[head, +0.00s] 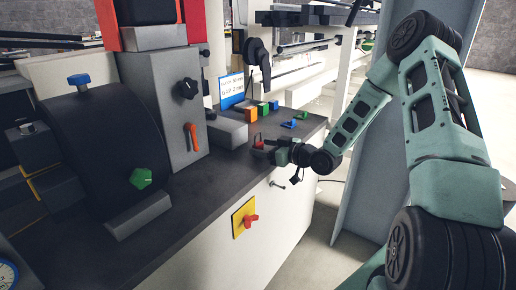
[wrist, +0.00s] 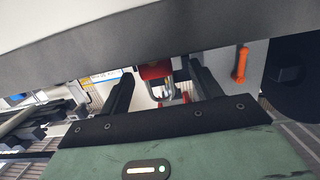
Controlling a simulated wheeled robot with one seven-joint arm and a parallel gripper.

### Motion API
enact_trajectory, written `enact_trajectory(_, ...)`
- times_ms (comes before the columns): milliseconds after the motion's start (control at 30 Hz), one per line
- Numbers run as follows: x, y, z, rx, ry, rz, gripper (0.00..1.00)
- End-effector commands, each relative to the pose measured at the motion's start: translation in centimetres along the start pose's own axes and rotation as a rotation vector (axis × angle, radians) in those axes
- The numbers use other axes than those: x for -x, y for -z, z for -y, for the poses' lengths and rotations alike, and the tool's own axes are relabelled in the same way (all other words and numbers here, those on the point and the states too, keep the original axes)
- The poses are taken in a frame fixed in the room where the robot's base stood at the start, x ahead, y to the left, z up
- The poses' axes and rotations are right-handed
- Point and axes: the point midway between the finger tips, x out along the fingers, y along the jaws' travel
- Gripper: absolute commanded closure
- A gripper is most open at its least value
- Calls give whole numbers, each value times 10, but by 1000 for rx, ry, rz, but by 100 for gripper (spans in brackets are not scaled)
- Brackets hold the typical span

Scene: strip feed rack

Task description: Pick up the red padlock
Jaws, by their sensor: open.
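The red padlock (head: 258,141) is at the far end of the dark counter, near its front edge. In the wrist view the padlock's red body (wrist: 155,71) and its grey shackle show between the two dark fingers. My gripper (head: 265,147) is right by the padlock in the head view and partly covers it. In the wrist view my gripper (wrist: 161,72) is open, with one finger on each side of the padlock. I see space beside the padlock, and I cannot tell whether either finger touches it.
Blue, orange and green blocks (head: 262,110) stand behind the padlock, with small blue pieces (head: 288,124) to their right. A grey block (head: 228,131) is to the left. A red switch on a yellow plate (head: 245,216) sticks out of the cabinet front. The counter's front middle is clear.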

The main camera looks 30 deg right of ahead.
Motion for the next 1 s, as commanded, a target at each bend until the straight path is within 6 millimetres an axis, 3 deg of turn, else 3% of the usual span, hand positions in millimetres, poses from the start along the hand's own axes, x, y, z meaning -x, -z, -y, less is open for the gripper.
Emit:
enact_trajectory(300,-43,1,-5,-1,1,0,36)
enact_trajectory(600,-49,1,-5,-1,0,0,36)
enact_trajectory(633,-49,1,-5,-1,0,0,39)
enact_trajectory(800,-49,1,-5,-1,0,0,86)
enact_trajectory(1000,-49,1,-5,0,0,-1,86)
